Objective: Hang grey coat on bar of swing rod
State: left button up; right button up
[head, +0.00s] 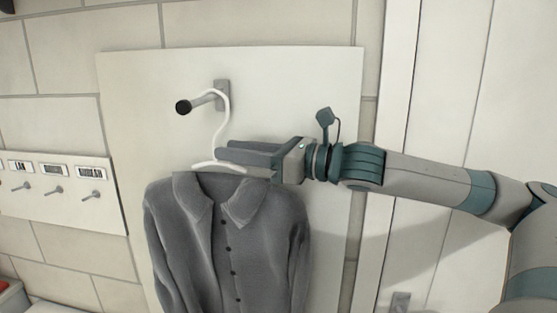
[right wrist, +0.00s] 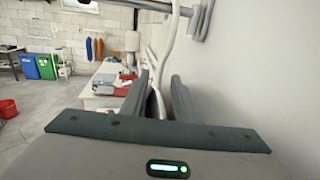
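The grey coat (head: 235,245) hangs upright on a white hanger (head: 222,125) in the head view. The hanger's hook loops over the bar of the swing rod (head: 207,98), which sticks out from a white wall panel and has a dark round end. My right gripper (head: 222,152) reaches in from the right at the hanger's neck, just above the collar. In the right wrist view its fingers (right wrist: 160,88) stand apart, with the hanger's thin neck (right wrist: 163,62) between them and gaps beside it. The hook's top is cut off there. My left gripper is not in view.
A white board (head: 62,190) with several small labelled hooks is on the wall at left. A white table (right wrist: 105,85) with items, a blue bin (right wrist: 28,66), a green bin (right wrist: 46,66) and a red bucket (right wrist: 8,108) are in the background. Floor between them is clear.

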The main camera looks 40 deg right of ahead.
jog(key=v, duration=0.8)
jog(key=shift+s+d, duration=0.15)
jog(key=shift+s, duration=0.15)
dwell(0.5)
